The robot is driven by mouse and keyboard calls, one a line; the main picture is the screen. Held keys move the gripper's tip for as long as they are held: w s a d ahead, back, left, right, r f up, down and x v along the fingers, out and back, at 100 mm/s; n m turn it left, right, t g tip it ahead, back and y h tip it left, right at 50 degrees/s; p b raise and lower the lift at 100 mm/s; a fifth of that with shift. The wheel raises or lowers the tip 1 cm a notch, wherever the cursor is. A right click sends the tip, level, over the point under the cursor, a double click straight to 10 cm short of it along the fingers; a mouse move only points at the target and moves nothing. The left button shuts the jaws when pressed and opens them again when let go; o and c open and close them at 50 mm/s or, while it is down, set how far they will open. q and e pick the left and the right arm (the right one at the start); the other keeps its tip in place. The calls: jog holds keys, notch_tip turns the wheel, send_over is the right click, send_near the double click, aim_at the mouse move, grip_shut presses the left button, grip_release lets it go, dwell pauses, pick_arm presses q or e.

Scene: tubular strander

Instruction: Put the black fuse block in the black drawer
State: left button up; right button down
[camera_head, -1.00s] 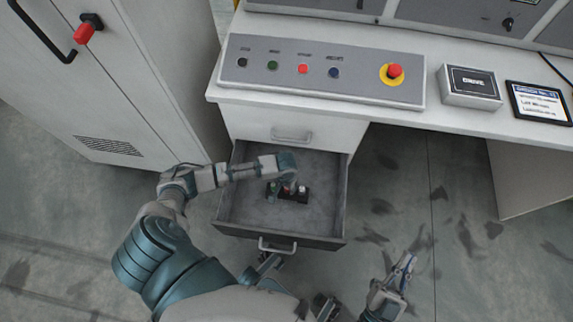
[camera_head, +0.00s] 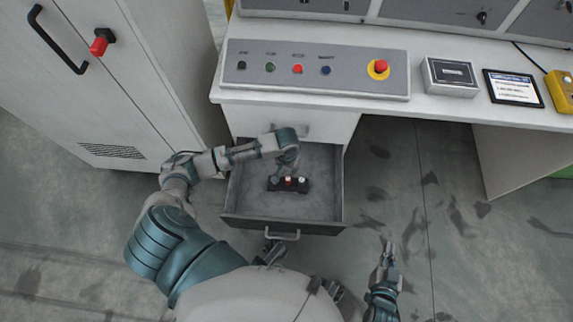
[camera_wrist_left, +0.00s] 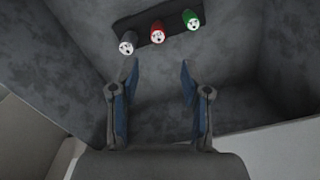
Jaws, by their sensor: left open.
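The black fuse block (camera_head: 300,190) lies on the floor of the open black drawer (camera_head: 262,222). In the left wrist view the block (camera_wrist_left: 142,28) carries a grey, a red and a green fuse with pale ends. My left gripper (camera_head: 283,174) hangs over the drawer, just above the block and partly covering it. In the left wrist view its two fingers (camera_wrist_left: 157,72) are spread with nothing between them, and the block is apart from them. My right gripper (camera_head: 388,252) is over the floor, right of the drawer; its finger gap is too small to read.
The desk with a button panel (camera_head: 310,70) stands behind the drawer. A grey box (camera_head: 450,76) and a small screen (camera_head: 512,88) are on it. A tall cabinet (camera_head: 110,90) stands at the left. The floor right of the drawer is clear.

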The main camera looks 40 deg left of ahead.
pick_arm(q)
jog(key=s+d+r+m+t+h, duration=0.2)
jog(key=s+d+t+h, duration=0.15)
jog(key=d, duration=0.45)
jog(key=s+d+r+m+t+h, duration=0.2)
jog(key=d+t, duration=0.2)
jog(key=d, duration=0.4)
jog(key=s+a+r+t+y, duration=0.2)
jog(key=s+a+r+t, duration=0.1)
jog(key=r, duration=0.5)
jog(key=a+t, duration=0.1)
jog(key=a, duration=0.1)
jog(key=shift+a+r+t+y, duration=0.2)
jog(key=shift+a+t+y, duration=0.15)
jog(key=shift+d, duration=0.1)
